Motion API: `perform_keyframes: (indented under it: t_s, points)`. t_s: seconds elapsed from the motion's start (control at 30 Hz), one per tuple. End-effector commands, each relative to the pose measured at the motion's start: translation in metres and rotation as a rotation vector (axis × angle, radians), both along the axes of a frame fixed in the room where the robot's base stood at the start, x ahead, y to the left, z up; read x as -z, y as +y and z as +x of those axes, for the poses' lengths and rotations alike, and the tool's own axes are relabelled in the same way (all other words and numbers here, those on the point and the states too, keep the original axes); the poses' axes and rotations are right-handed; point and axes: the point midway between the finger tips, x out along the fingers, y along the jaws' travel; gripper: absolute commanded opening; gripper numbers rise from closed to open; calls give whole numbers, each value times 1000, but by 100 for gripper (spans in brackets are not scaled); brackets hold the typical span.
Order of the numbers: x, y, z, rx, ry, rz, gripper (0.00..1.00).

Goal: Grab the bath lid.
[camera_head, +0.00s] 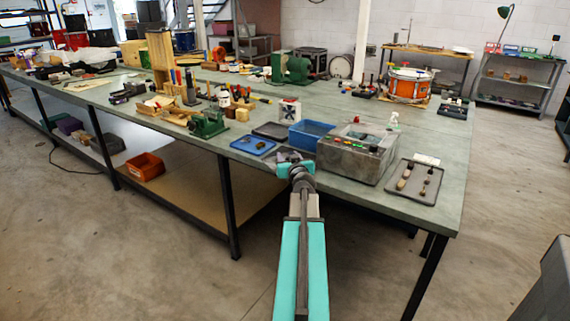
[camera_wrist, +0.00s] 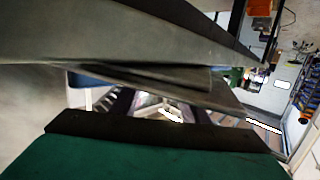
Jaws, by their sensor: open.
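The grey box-shaped bath (camera_head: 345,163) stands near the bench's front edge, with coloured buttons and a greenish area on top. I cannot clearly make out a separate lid; the bath's top or the flat dark tray-like plate (camera_head: 270,130) behind the blue tray could be it. My gripper (camera_head: 290,160) is at the bench's front edge, left of the bath and before the blue bin. It is open, with nothing seen between the jaws. In the wrist view a large grey surface (camera_wrist: 90,35) is very close, with a thin dark plate edge (camera_wrist: 160,80) below it.
The blue bin (camera_head: 310,135) stands just beyond my gripper, and a low blue tray (camera_head: 253,145) lies to its left. A dark tray with small parts (camera_head: 413,182) lies right of the bath. A spray bottle (camera_head: 393,121) stands behind.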

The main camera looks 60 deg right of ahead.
Motion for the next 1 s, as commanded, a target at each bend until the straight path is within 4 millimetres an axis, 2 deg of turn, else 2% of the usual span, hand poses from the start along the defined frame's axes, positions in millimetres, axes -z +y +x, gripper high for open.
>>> perform_keyframes:
  t_s: [0.03,0.23,0.87,1.0]
  points:
    - [-1,-8,1,3,0,1,41]
    - [3,-20,2,7,0,0,41]
    - [3,-22,2,8,0,0,41]
    - [3,-22,1,8,0,0,19]
